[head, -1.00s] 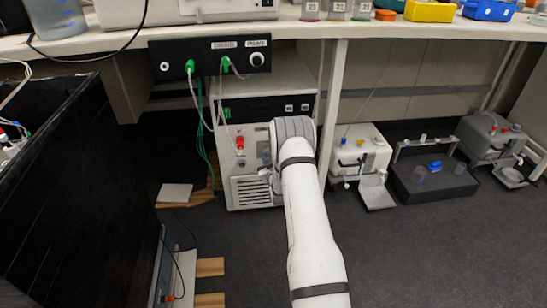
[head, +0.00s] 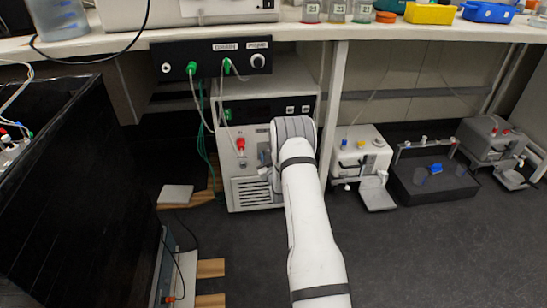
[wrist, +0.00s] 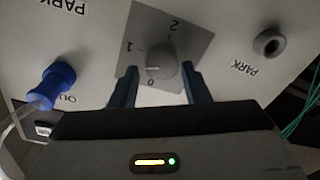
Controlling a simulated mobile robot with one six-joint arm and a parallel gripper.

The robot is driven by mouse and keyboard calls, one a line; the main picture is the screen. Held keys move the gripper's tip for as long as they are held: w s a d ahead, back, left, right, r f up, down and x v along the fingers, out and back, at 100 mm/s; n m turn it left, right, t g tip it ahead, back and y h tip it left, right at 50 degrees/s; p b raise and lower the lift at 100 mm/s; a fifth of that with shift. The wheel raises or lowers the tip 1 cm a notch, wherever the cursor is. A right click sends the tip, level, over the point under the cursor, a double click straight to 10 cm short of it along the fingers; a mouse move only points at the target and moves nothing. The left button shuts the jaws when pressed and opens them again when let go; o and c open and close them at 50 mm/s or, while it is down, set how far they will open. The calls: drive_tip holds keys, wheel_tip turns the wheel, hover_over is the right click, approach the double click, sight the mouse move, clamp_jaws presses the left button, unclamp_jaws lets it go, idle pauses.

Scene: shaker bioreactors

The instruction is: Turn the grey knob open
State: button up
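The grey knob (wrist: 162,73) sits on a grey square dial plate (wrist: 187,33) marked 0, 1 and 2, seen upside down in the wrist view. The direction the knob points is too small to tell surely. My gripper (wrist: 160,73) is open, with one blue-grey finger on each side of the knob and a visible gap to it on both sides. In the head view my arm reaches to the front of the white unit (head: 252,198) under the bench. The knob is hidden there behind my wrist.
A blue hose fitting (wrist: 59,79) and a round port (wrist: 269,44) labelled PARK flank the dial. In the head view, a red fitting (head: 241,144) is left of my wrist. A black control box (head: 210,61) hangs above. Open floor (head: 420,260) lies to the right.

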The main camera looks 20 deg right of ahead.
drive_tip(key=shift+o, duration=1)
drive_tip(key=shift+s+f, duration=0.1)
drive_tip(key=shift+f, duration=0.2)
drive_tip(key=p+v, duration=0.2)
drive_tip(key=v, duration=0.5)
drive_tip(key=shift+s+p, duration=0.3)
drive_tip(key=shift+s, duration=0.1)
drive_tip(key=shift+a+r, duration=0.1)
